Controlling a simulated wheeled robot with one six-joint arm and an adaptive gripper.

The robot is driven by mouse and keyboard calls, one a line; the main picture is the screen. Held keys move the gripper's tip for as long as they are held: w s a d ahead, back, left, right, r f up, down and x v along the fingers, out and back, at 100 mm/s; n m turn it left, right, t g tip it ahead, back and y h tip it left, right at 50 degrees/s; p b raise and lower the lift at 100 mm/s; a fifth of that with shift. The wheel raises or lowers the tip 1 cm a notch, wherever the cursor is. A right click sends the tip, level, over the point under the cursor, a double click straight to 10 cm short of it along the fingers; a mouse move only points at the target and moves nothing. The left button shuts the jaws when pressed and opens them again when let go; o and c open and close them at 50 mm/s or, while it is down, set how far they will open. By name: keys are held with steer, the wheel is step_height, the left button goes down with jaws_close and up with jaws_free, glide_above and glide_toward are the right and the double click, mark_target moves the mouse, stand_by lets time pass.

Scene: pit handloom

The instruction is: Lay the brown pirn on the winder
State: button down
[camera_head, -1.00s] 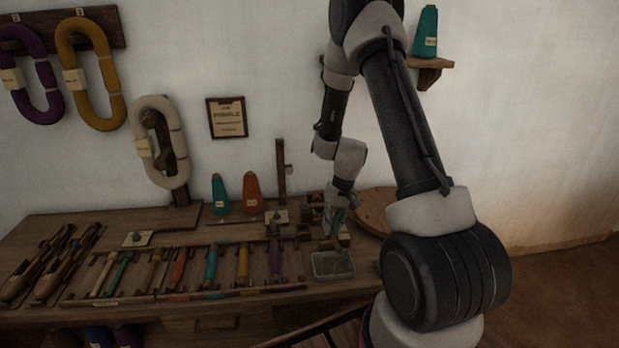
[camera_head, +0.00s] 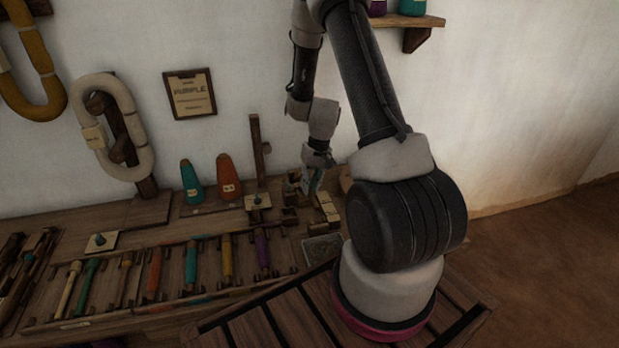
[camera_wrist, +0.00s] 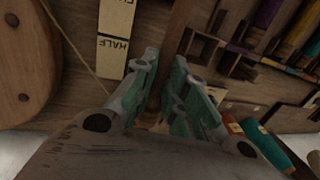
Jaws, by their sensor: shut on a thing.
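My gripper (camera_head: 314,182) is low over the back right of the bench, beside the winder's wooden blocks (camera_head: 290,207). In the wrist view its green-padded fingers (camera_wrist: 163,98) are closed around a narrow brown thing (camera_wrist: 158,92), which looks like the brown pirn; its ends are hard to make out. The winder's round wooden wheel (camera_wrist: 24,62) is at the left of the wrist view, with a thin cord running from it. In the head view my arm hides most of the wheel.
A pale gauge marked HALF (camera_wrist: 115,48) lies between wheel and gripper. Left of the winder is a rack of coloured pirns, including an orange one (camera_head: 155,272) and a purple one (camera_head: 262,250). A shallow tray (camera_head: 322,248) sits in front. An upright post (camera_head: 257,150) and two cones stand behind.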

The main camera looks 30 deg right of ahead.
steer(key=shift+d+x, duration=0.25)
steer(key=shift+x, duration=1)
steer(key=shift+d+x, duration=0.25)
steer(key=shift+x, duration=1)
steer(key=c, duration=1)
jaws_free()
steer(key=shift+c, duration=0.2)
steer(key=shift+a+v, duration=0.25)
steer(key=shift+v, duration=1.05)
steer(key=shift+a+v, duration=0.3)
steer(key=shift+v, duration=0.95)
steer(key=shift+a+v, duration=0.25)
steer(key=shift+v, duration=1.05)
steer(key=shift+r, duration=0.2)
